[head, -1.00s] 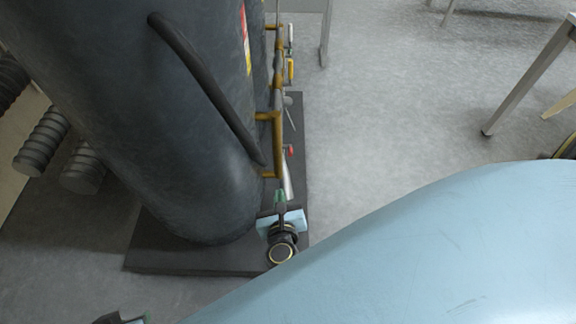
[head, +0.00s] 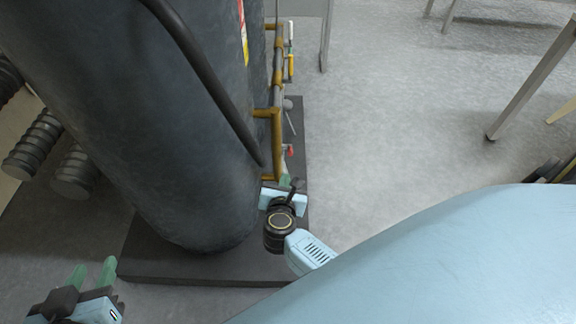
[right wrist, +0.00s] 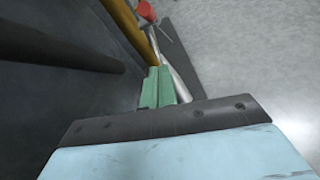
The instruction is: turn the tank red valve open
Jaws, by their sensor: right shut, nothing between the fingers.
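The red valve (head: 289,151) is a small red handle on the pipework at the right side of the dark tank (head: 190,130). It also shows at the top of the right wrist view (right wrist: 145,12). My right gripper (head: 285,180) is just below the valve in the head view, at the low end of the pipe. Its green fingers (right wrist: 157,86) are together and empty, pointing up toward the red valve but apart from it. My left gripper (head: 93,270) is at the lower left, with its two green fingers spread and nothing between them.
Ochre pipes (head: 276,120) run down the tank's right side, with a yellow-handled part (head: 291,66) higher up. The tank stands on a dark base plate (head: 150,268). Ribbed dark cylinders (head: 40,145) lie at the left.

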